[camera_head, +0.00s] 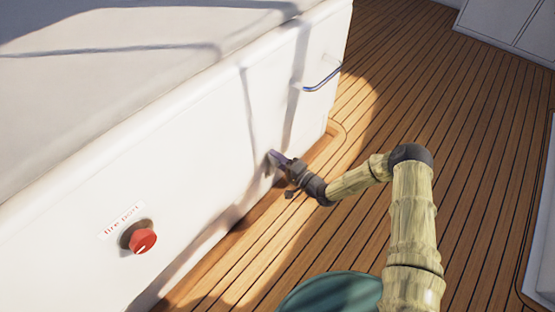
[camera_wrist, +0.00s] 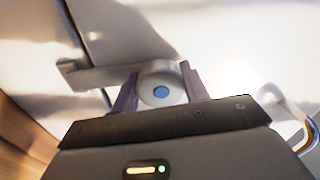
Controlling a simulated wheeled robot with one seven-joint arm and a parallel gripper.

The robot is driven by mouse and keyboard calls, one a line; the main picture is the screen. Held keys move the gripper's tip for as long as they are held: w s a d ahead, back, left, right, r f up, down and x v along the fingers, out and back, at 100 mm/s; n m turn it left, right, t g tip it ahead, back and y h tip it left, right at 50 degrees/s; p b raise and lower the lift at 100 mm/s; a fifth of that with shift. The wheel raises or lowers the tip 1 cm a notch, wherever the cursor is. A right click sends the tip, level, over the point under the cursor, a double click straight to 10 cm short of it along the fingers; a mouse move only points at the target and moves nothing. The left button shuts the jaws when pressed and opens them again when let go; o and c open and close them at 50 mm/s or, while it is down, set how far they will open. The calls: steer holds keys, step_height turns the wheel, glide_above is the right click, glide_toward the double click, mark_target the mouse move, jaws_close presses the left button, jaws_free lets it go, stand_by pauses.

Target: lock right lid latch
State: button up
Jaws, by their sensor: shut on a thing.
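The right lid latch shows in the wrist view as a round pale knob (camera_wrist: 161,92) with a blue centre, and a grey bar (camera_wrist: 95,77) reaches left from it. My gripper (camera_wrist: 158,84) is shut on the latch, with one finger on each side of the round part. In the head view my gripper (camera_head: 275,157) is at the white hatch wall (camera_head: 205,150), low down and near its right end. There the gripper hides most of the latch. I cannot tell whether the latch is locked.
A shiny curved handle (camera_head: 322,77) is on the wall, right of and above my gripper. A red knob (camera_head: 142,240) under a "fire port" label (camera_head: 124,218) is at the lower left. The wooden deck (camera_head: 420,90) to the right is clear.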

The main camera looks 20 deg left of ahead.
steer(key=shift+d+f, duration=0.1)
steer(key=o, duration=1)
steer(key=p+v, duration=0.6)
steer(key=v, duration=1.1)
steer(key=shift+d+p, duration=0.15)
steer(key=shift+p, duration=0.2)
